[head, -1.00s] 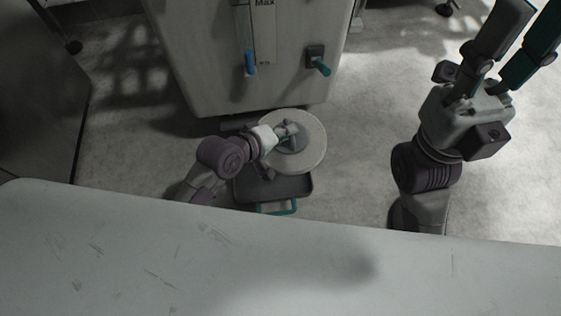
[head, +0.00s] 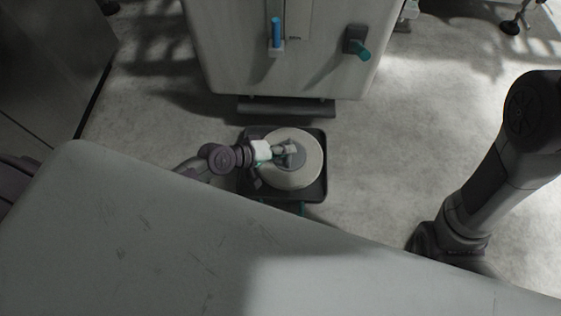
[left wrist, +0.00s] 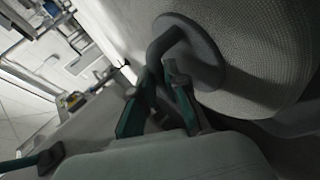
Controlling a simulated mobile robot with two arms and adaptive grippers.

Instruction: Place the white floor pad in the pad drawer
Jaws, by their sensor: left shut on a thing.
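The white floor pad (head: 310,172) is a round, pale disc with a grey hub, seen from above in the head view. It is over the dark pad drawer (head: 319,194), with its right edge close to the drawer's right rim. I cannot tell whether it rests on the drawer floor or is held above it. My left gripper (head: 289,151) is shut on the pad's hub handle. The left wrist view shows the teal-lined fingers (left wrist: 160,105) at the dark bent handle (left wrist: 172,42), with the textured pad (left wrist: 285,45) behind. My right gripper is out of frame.
The pale washer cabinet (head: 300,72) stands just beyond the drawer, with a blue handle (head: 276,35) and a teal lever (head: 358,46). A dark bar (head: 286,107) lies along its foot. Clear floor (head: 385,150) lies to the right of the drawer.

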